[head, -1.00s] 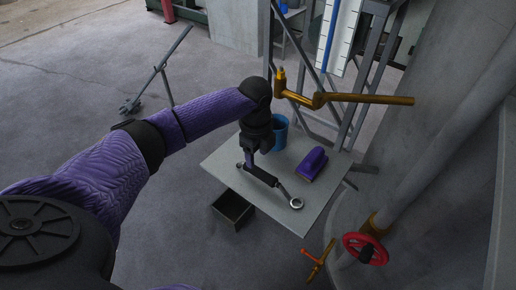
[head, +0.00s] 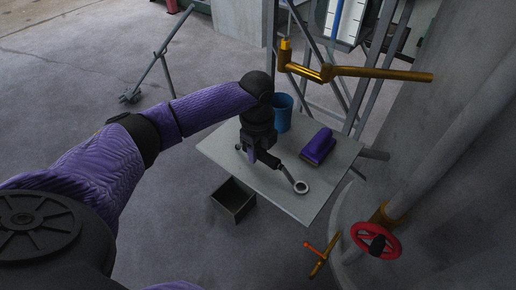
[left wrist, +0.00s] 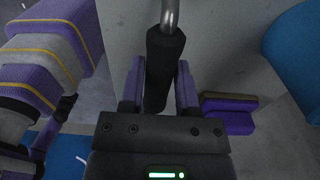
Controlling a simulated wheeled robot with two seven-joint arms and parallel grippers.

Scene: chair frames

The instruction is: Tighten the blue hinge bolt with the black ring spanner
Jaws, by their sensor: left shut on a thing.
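The ring spanner has a black grip and a steel shaft (head: 287,174) that ends in a steel ring (head: 301,187). My left gripper (head: 264,162) is shut on its black handle, low over the grey table. In the left wrist view the black handle (left wrist: 160,75) stands between the two fingers of the left gripper (left wrist: 159,85), and the steel shaft runs out of the top edge. I cannot tell whether the spanner touches the tabletop. I cannot make out the blue hinge bolt. My right gripper is not in view.
The grey table (head: 310,205) carries a blue cup (head: 283,113) and a purple brush-like block (head: 318,147). A brass pipe (head: 370,73) crosses above its back edge. A dark open box (head: 233,198) stands on the floor. A red valve wheel (head: 376,241) is at lower right.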

